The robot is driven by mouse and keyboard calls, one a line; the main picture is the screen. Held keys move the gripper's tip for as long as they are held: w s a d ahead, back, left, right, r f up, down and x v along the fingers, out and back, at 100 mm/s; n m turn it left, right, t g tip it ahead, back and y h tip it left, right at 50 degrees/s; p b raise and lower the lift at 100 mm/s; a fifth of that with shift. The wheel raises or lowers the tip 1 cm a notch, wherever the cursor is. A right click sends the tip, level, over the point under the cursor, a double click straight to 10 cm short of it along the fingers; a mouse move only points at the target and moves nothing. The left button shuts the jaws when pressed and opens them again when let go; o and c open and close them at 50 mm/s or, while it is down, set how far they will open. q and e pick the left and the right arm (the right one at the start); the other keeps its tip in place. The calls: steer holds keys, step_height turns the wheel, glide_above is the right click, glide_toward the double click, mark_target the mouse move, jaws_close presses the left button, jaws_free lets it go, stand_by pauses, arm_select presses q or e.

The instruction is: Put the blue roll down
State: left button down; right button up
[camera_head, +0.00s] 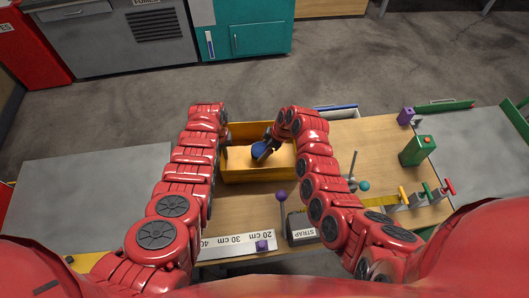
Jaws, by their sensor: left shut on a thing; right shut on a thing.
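The blue roll (258,150) is inside an open yellow box (259,175) on the wooden workbench. My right gripper (266,144) reaches into the box from the upper right and is shut on the blue roll. Whether the roll touches the box floor cannot be told. My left gripper (224,140) is at the box's left wall and appears shut on that wall; its fingertips are mostly hidden by the arm.
A strap box (301,227), a purple-knobbed lever (281,198) and a ruler strip (235,242) lie nearer me. A green box (417,150), a purple block (405,116) and several coloured-handled clamps (427,192) stand right. A grey surface (90,190) at left looks clear.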

steer(key=shift+f, duration=1.55)
steer(key=shift+f, duration=0.1)
steer(key=o, duration=1.3)
steer(key=shift+f, duration=0.1)
steer(key=shift+c, duration=0.2)
